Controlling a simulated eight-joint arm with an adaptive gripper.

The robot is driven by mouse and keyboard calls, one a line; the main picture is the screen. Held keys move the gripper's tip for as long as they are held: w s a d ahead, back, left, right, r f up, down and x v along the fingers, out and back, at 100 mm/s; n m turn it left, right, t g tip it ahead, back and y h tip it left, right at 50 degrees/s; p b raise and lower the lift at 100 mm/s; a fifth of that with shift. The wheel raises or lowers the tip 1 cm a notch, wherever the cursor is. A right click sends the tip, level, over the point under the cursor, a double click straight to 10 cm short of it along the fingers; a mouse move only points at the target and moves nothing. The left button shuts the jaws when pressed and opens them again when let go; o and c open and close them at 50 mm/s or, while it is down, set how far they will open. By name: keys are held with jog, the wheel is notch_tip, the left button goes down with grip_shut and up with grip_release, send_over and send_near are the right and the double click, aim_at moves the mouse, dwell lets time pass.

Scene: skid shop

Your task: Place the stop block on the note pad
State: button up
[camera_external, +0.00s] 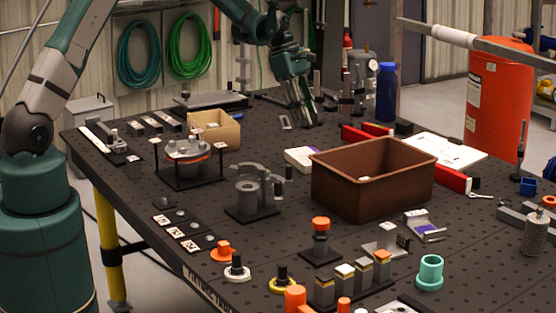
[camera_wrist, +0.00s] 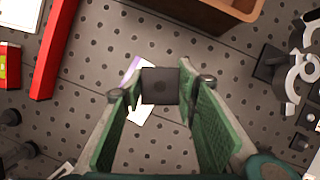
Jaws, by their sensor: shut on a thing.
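My gripper (camera_wrist: 160,88) is shut on a dark grey stop block (camera_wrist: 160,86), which sits between the green fingers in the wrist view. In the external view my gripper (camera_external: 300,118) points down over the back middle of the table, and the block is hard to make out there. A white pad with a purple edge, which looks like the note pad (camera_wrist: 140,112), lies below the block in the wrist view, partly hidden by it and a finger. In the external view a white pad (camera_external: 299,158) lies flat just left of the brown bin, below and nearer than my gripper.
The brown bin (camera_external: 345,190) stands right of the pad. Red bars (camera_external: 360,134) lie behind the bin. A clamp fixture (camera_external: 258,190) stands to the pad's left front. A blue bottle (camera_external: 386,92) stands at the back. Bare perforated table surrounds the pad in the wrist view.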

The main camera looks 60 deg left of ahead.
send_over(308, 155)
jog(key=shift+d+f+n+p, duration=0.1)
jog(key=shift+f+n+p, duration=0.3)
jog(key=shift+f, duration=0.3)
jog(key=shift+f+p, duration=0.6)
jog(key=shift+f, duration=2.55)
jog(key=shift+f+p, duration=0.35)
jog(key=shift+f, duration=1.5)
jog(key=shift+f, duration=0.2)
jog(key=o, duration=1.1)
jog(key=shift+r, duration=0.25)
jog(key=shift+b+v, duration=0.85)
jog(key=shift+v, duration=5.1)
